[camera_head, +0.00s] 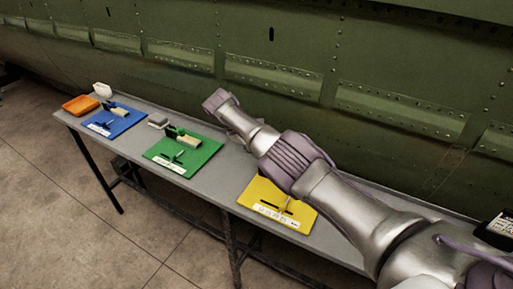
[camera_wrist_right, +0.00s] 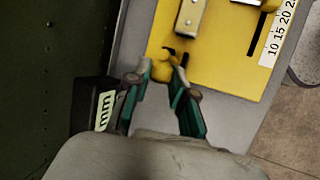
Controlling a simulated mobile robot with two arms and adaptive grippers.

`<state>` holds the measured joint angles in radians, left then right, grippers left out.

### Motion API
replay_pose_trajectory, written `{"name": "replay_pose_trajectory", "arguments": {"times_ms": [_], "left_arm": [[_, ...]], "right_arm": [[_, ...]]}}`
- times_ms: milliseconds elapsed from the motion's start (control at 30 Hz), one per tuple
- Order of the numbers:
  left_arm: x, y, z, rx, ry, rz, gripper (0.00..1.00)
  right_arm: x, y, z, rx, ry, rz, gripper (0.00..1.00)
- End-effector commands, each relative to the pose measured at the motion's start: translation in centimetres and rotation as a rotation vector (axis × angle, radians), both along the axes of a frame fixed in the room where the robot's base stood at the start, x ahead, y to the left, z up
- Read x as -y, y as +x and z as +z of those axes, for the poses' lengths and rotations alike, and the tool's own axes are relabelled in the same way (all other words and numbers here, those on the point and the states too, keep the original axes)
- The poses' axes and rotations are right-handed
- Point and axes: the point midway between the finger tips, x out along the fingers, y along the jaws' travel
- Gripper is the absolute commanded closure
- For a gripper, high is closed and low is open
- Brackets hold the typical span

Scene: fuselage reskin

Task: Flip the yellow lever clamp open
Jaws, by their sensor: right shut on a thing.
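The yellow board (camera_head: 270,203) lies on the grey table, partly hidden behind my right arm in the head view. In the right wrist view, the yellow board (camera_wrist_right: 228,50) carries a metal block, dark slots and a printed scale. My right gripper (camera_wrist_right: 163,66) is shut on a small yellow knob (camera_wrist_right: 161,72) at the board's near edge, which looks like the end of the lever clamp's handle. The rest of the clamp is hard to make out. My right gripper is hidden in the head view, and my left gripper is not in view.
The long grey table (camera_head: 222,185) runs along the riveted green fuselage (camera_head: 270,75). A green board (camera_head: 186,155), a blue board (camera_head: 113,121) and an orange tray (camera_head: 81,105) stand to the left. A dark box marked "mm" (camera_wrist_right: 95,110) is beside the right gripper.

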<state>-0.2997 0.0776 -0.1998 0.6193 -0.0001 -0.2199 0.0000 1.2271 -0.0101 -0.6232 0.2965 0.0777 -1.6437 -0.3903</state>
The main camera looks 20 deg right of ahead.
Motion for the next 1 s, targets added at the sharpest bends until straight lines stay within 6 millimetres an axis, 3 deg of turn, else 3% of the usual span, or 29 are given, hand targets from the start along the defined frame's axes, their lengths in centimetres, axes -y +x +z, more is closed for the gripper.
{"name": "replay_pose_trajectory", "arguments": {"times_ms": [333, 367, 500, 833, 1000], "left_arm": [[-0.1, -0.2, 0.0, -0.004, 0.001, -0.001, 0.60], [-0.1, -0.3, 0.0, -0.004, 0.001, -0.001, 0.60], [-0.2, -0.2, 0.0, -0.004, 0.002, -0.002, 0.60], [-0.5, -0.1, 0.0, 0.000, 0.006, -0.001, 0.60], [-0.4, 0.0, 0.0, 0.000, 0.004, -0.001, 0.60]], "right_arm": [[0.0, -0.1, -0.2, -0.005, -0.001, 0.002, 1.00], [0.0, -0.1, -0.2, -0.005, -0.001, 0.002, 0.75], [0.0, -0.1, -0.2, -0.005, -0.001, 0.001, 0.53], [-0.1, 0.0, 0.1, -0.002, -0.001, 0.001, 0.53], [-1.2, 0.2, 1.9, 0.001, -0.001, 0.003, 0.53]]}}
